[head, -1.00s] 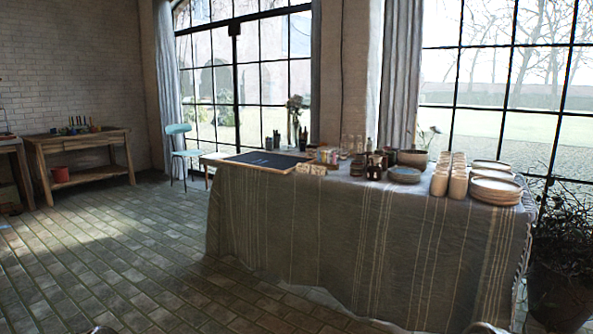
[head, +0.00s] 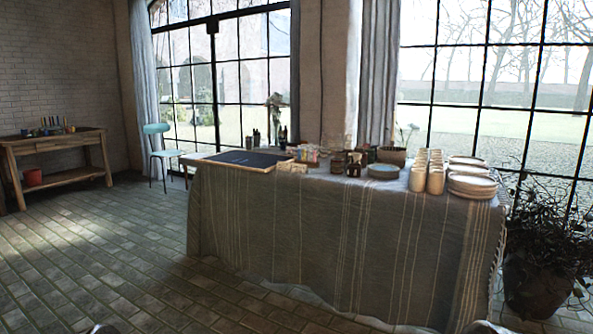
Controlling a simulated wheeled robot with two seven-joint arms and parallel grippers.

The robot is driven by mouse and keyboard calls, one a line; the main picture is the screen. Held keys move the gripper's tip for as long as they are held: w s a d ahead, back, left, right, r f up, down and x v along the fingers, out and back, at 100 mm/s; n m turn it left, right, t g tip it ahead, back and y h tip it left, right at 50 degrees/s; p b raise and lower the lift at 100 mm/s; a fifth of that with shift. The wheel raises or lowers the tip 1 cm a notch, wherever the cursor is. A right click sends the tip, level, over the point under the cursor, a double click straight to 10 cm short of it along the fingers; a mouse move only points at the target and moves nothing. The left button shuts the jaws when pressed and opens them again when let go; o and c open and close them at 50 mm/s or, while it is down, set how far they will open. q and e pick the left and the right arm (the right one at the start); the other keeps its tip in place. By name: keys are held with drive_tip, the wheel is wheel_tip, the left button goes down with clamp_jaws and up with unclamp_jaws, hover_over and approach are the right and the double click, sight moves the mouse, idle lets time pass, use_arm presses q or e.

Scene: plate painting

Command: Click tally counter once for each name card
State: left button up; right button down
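I cannot make out a tally counter or any name cards for certain at this distance. A long table (head: 330,235) under a grey striped cloth stands ahead of me. A dark board with a wooden edge (head: 238,160) lies on its left part, with faint small marks on it. Small pale items (head: 292,167) sit at the board's right corner. Only small rounded bits, probably of my own arms, show at the bottom edge; neither gripper can be seen.
Small jars (head: 353,163), a blue-grey bowl stack (head: 383,171), pale cups (head: 427,170) and stacked plates (head: 472,185) fill the table's right part. A potted plant (head: 540,280) stands at right. A chair (head: 166,152) and workbench (head: 60,150) are at left. The brick floor at left is clear.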

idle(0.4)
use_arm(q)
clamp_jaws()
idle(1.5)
